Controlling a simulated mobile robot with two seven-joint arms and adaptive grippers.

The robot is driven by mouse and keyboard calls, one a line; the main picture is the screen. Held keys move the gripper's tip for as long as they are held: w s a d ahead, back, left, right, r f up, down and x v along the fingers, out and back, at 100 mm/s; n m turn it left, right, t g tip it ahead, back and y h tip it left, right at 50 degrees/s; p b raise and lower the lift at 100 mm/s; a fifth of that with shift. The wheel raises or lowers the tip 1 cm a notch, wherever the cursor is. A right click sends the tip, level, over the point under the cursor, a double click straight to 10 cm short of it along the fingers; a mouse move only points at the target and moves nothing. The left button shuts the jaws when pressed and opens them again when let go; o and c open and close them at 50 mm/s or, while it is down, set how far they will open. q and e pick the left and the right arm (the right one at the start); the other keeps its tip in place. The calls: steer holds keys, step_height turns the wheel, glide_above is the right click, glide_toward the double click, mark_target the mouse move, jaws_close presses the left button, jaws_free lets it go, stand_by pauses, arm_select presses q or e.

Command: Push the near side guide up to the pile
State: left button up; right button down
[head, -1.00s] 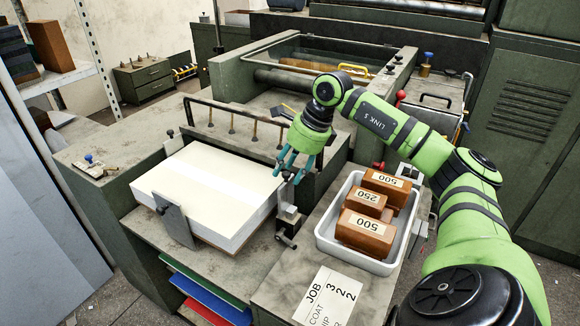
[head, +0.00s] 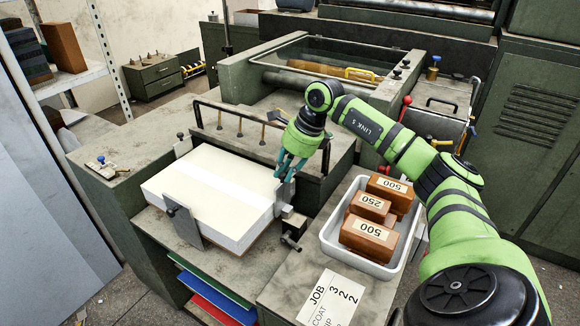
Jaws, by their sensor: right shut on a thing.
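The pile of white board (head: 205,190) lies on the feeder table. A grey upright side guide (head: 284,194) stands at its right end, on a small bracket with a dark clamp below. My right gripper (head: 289,172) comes down from above with teal fingers shut on the top of this guide, partly hiding it. The guide plate is very close to the pile's right edge; I cannot tell if they touch. Another grey plate (head: 184,226) stands against the pile's front face, and part of a guide (head: 182,146) shows at its far left corner. My left gripper is out of view.
A white tray (head: 327,240) with brown blocks marked 500 and 250 stands to the right of the guide. A job card (head: 330,298) lies in front of it. A dark rail (head: 240,113) with several hanging feet runs behind the pile.

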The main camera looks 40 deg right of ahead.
steer(key=shift+w+r, duration=0.1)
steer(key=shift+r, duration=0.05)
steer(key=c, duration=1.1)
jaws_free()
steer(key=shift+c, duration=0.2)
steer(key=shift+w+a, duration=0.1)
steer(key=shift+w, duration=0.1)
steer(key=shift+s, duration=0.1)
steer(key=v, duration=1.1)
steer(key=shift+s+r, duration=0.15)
steer(key=shift+r, duration=0.2)
steer(key=shift+f, duration=0.1)
